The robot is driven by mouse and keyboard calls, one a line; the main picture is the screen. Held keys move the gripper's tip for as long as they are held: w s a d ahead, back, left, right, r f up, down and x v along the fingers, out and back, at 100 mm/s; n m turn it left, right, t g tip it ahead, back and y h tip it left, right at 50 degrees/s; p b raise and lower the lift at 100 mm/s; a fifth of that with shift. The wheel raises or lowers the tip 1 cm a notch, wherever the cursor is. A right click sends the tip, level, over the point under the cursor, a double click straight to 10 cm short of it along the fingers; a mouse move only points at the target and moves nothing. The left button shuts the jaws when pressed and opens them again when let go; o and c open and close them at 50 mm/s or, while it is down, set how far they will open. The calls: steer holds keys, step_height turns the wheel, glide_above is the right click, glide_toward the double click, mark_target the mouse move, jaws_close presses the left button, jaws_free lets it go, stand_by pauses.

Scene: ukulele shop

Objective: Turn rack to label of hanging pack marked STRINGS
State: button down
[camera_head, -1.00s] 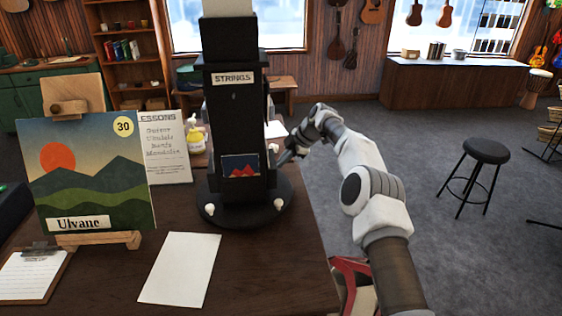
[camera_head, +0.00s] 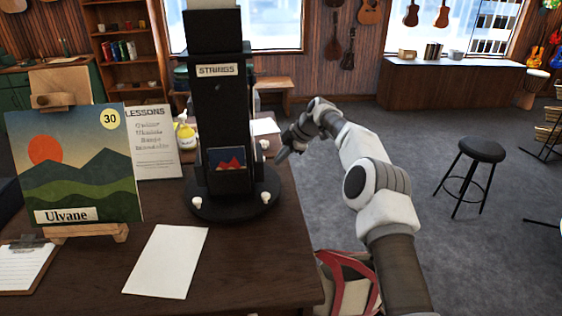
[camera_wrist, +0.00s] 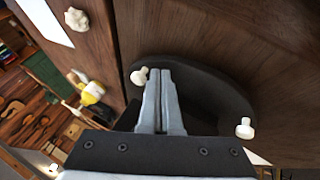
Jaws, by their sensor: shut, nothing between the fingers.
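The black rack (camera_head: 207,120) stands upright on the dark wooden table, with a round base (camera_head: 235,205) bearing white knobs. A STRINGS label (camera_head: 217,70) is near the top of the face toward me. Lower on that face is a small pack with red mountains (camera_head: 227,159). My gripper (camera_head: 281,156) is shut and empty, right of the rack near the base's far right edge. In the wrist view, my shut fingers (camera_wrist: 160,72) overlap the base beside one white knob (camera_wrist: 139,76); another knob (camera_wrist: 244,128) is to the right. I cannot tell whether they touch.
A landscape painting (camera_head: 75,170) on a small easel, a lessons sheet (camera_head: 152,145) and a yellow-and-white bottle (camera_head: 186,135) stand left of the rack. A blank paper (camera_head: 166,262) lies in front. A black stool (camera_head: 482,150) stands on the open floor at right.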

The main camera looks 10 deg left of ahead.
steer(key=w+p+v, duration=0.2)
steer(key=v, duration=0.8)
steer(key=s+r+m+h, duration=0.2)
steer(key=s+r+m, duration=0.3)
steer(key=r, duration=0.6)
steer(key=s+d+r+m+t+h+b, duration=0.1)
steer(key=s+d+r+m, duration=0.15)
steer(key=s, duration=0.45)
steer(key=s+d+r+m+h+b, duration=0.15)
steer(key=s+d+r, duration=0.25)
steer(key=s, duration=0.4)
steer(key=s+d+f+m+t+h, duration=0.1)
steer(key=s+d+m, duration=0.3)
steer(key=s, duration=0.4)
steer(key=s+d+f+m+t+h, duration=0.1)
steer(key=s+d+m, duration=0.3)
steer(key=s, duration=0.4)
steer(key=s+d+f+m, duration=0.2)
steer(key=s+f+m, duration=0.1)
steer(key=s, duration=0.4)
steer(key=s+d+f+m, duration=0.2)
steer(key=s+f, duration=0.4)
steer(key=shift+s+d+m+b, duration=0.35)
steer(key=shift+s+m+b, duration=0.05)
steer(key=shift+b, duration=0.05)
steer(key=shift+s+a, duration=0.1)
